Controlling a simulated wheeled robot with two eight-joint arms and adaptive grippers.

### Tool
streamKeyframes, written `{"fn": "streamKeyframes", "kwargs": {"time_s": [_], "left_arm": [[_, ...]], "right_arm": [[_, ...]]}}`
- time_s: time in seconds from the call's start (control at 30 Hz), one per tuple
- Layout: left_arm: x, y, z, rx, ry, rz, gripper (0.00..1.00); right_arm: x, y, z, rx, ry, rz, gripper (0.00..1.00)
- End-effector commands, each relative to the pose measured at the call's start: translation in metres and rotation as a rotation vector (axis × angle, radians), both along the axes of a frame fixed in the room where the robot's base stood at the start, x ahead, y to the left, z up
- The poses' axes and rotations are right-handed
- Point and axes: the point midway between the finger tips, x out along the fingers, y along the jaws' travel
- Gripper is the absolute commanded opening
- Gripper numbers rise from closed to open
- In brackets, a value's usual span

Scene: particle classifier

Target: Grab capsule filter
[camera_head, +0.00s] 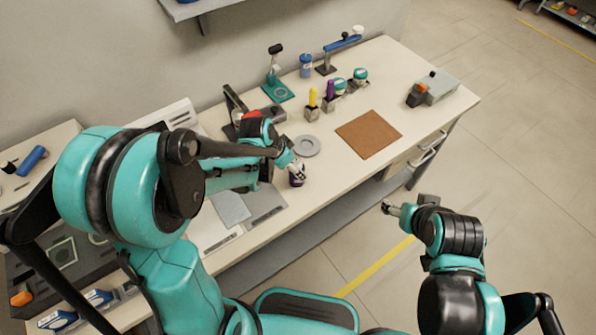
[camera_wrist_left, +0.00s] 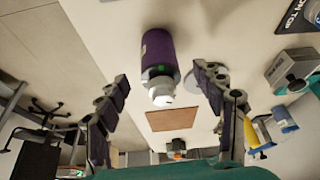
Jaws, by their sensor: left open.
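The capsule filter appears to be the purple cylinder with a white end (camera_wrist_left: 158,58) in the left wrist view. It stands on the cream worktop and also shows near the front edge in the head view (camera_head: 297,180), partly covered by my gripper. My left gripper (camera_head: 291,163) is right at it. In the left wrist view my left gripper (camera_wrist_left: 161,80) is open, with one finger on each side of the cylinder and visible gaps between. My right gripper (camera_head: 388,208) hangs in front of the table, away from everything; its jaw state is unclear.
A brown mat (camera_head: 368,134) and a grey disc (camera_head: 306,146) lie beside the filter. Yellow (camera_head: 313,98) and purple (camera_head: 330,91) items stand in small holders behind. A grey box device (camera_head: 438,87) sits at the right end. A grey plate (camera_head: 262,205) lies left.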

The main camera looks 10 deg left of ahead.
Motion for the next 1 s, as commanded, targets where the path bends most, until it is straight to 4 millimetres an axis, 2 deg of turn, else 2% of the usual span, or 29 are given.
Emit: {"fn": "streamKeyframes", "kwargs": {"time_s": [0.33,0.6,0.87,1.0], "left_arm": [[0.012,-0.012,-0.045,0.000,-0.001,0.000,0.68],[0.013,-0.013,-0.047,0.000,-0.001,0.001,0.68],[0.013,-0.013,-0.047,0.000,0.000,0.001,0.00],[0.013,-0.013,-0.047,0.000,-0.001,0.001,0.00]], "right_arm": [[0.000,0.000,-0.026,0.000,0.000,0.000,0.67],[0.000,0.000,-0.025,0.000,0.000,0.000,0.67],[0.000,0.000,-0.025,0.000,0.000,0.000,0.67],[0.000,0.000,-0.025,0.000,0.000,0.000,0.67]]}}
